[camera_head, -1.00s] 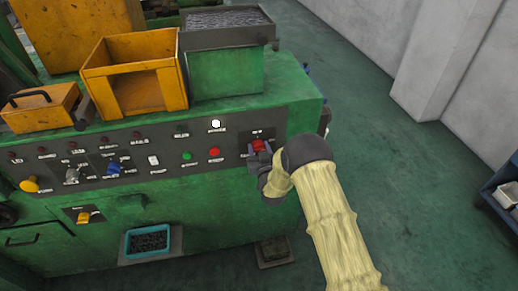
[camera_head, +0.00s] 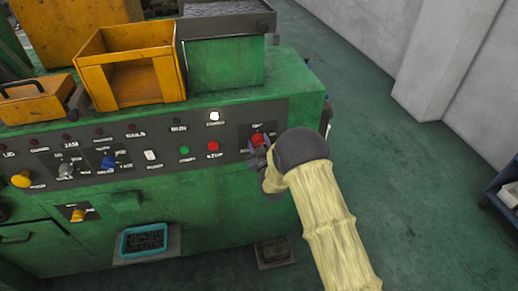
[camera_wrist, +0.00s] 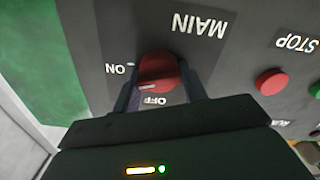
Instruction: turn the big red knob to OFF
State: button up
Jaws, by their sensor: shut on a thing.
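The big red knob (camera_head: 257,139) is at the right end of the machine's grey control panel (camera_head: 222,114). In the wrist view the red knob (camera_wrist: 158,68) appears under an upside-down MAIN label, with ON at its left and OFF below it. Its white mark is at the knob's lower left edge, close above the OFF label. My gripper (camera_head: 262,158) is at the knob from the front. In the wrist view my gripper (camera_wrist: 161,84) has one finger on each side of the knob and is shut on it.
A red STOP button (camera_head: 213,146) and a green button (camera_head: 184,150) are left of the knob. A yellow bin (camera_head: 128,50) and a green hopper (camera_head: 228,60) stand on the machine.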

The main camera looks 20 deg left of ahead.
jog(key=n+b, duration=0.3)
jog(key=b, duration=0.1)
jog(key=shift+s+a+f+n, duration=0.1)
jog(key=shift+f+n, duration=0.2)
jog(key=shift+n, duration=0.1)
jog(key=n+b, duration=0.3)
jog(key=shift+n, duration=0.3)
jog(key=n+b, duration=0.3)
jog(key=n, duration=0.1)
jog(key=shift+a+b, duration=0.1)
jog(key=shift+b, duration=0.3)
jog(key=shift+n+b, duration=0.65)
jog(key=shift+n, duration=0.65)
jog(key=o, duration=1)
jog(key=shift+c, duration=0.2)
